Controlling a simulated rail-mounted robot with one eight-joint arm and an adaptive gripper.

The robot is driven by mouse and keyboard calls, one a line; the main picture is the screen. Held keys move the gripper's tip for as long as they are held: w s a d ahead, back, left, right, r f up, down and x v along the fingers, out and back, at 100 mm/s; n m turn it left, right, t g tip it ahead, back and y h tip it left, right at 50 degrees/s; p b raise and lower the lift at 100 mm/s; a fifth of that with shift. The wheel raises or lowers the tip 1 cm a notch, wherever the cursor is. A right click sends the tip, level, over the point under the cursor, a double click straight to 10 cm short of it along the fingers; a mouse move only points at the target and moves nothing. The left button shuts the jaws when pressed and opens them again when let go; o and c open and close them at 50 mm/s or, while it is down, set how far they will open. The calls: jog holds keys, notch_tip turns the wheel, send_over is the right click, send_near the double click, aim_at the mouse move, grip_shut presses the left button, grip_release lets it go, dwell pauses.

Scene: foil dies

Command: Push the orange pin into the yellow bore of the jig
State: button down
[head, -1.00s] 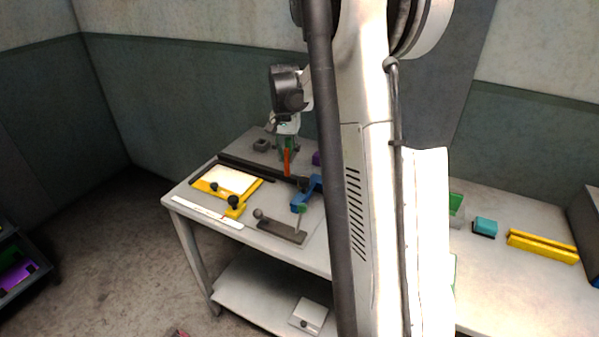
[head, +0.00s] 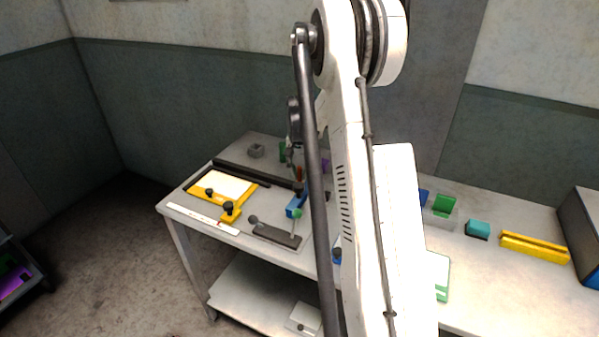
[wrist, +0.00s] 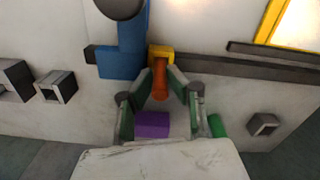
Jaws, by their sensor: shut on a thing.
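The orange pin (wrist: 160,82) is between the two fingers of my gripper (wrist: 160,78) in the wrist view, and the gripper is shut on it. The pin's far end overlaps a small yellow block (wrist: 160,50), which looks like the yellow bore part of the jig. I cannot tell whether the pin's tip is in the bore or only in front of it. In the head view a bit of the orange pin (head: 299,174) shows beside the dark rail; my arm hides most of the gripper and the yellow block.
A blue clamp (wrist: 122,58) stands close left of the yellow block, and a dark rail (wrist: 260,68) runs to its right. A purple block (wrist: 152,124), a green cylinder (wrist: 216,126) and a grey hollow block (wrist: 263,124) lie nearby. A yellow-framed plate (head: 228,187) is on the table.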

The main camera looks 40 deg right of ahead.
jog(key=c, duration=2.1)
grip_release()
jog(key=shift+f, duration=0.15)
jog(key=shift+c, duration=0.2)
jog(key=o, duration=0.5)
jog(key=shift+c, duration=0.2)
